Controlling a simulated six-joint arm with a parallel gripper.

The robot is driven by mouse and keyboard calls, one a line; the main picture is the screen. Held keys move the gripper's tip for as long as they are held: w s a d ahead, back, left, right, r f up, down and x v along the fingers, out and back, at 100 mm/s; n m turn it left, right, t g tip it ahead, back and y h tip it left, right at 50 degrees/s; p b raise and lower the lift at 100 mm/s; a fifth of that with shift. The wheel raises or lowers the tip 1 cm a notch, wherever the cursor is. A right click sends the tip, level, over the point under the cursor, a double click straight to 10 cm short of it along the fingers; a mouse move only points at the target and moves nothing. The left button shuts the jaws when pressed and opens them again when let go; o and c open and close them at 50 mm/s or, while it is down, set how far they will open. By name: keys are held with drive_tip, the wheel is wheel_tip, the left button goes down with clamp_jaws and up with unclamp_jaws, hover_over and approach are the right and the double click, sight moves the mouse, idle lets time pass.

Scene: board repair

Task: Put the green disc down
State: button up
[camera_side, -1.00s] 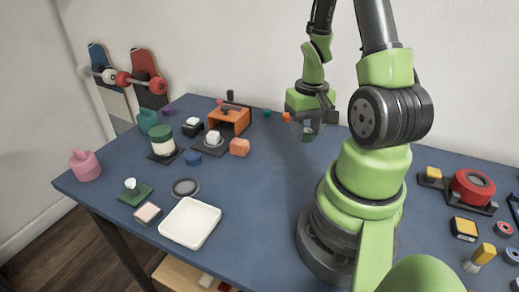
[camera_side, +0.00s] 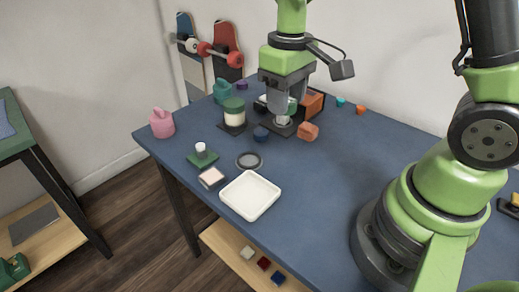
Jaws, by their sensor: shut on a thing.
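My gripper (camera_side: 280,108) points down over the back of the blue table and is shut on the green disc (camera_side: 292,104). The disc shows only in part between the fingers. Directly below it is a small white-topped piece on a dark base (camera_side: 283,129). I cannot tell whether the disc touches the white top.
An orange box (camera_side: 315,103) and an orange block (camera_side: 308,131) stand close right of my gripper. A white tray (camera_side: 250,194) lies in front. The table's right middle is clear.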

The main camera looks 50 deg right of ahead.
drive_tip(key=w+a+f+n, duration=0.1)
drive_tip(key=w+f+n, duration=0.5)
drive_tip(key=w+n, duration=0.2)
hover_over(249, 161)
drive_tip(key=shift+n, duration=0.4)
wheel_tip(249, 161, down, 5)
drive_tip(key=shift+r, duration=0.1)
drive_tip(key=shift+f, duration=2.55)
drive_tip(key=shift+f, duration=0.55)
drive_tip(key=o, duration=1)
drive_tip(key=shift+c, duration=0.2)
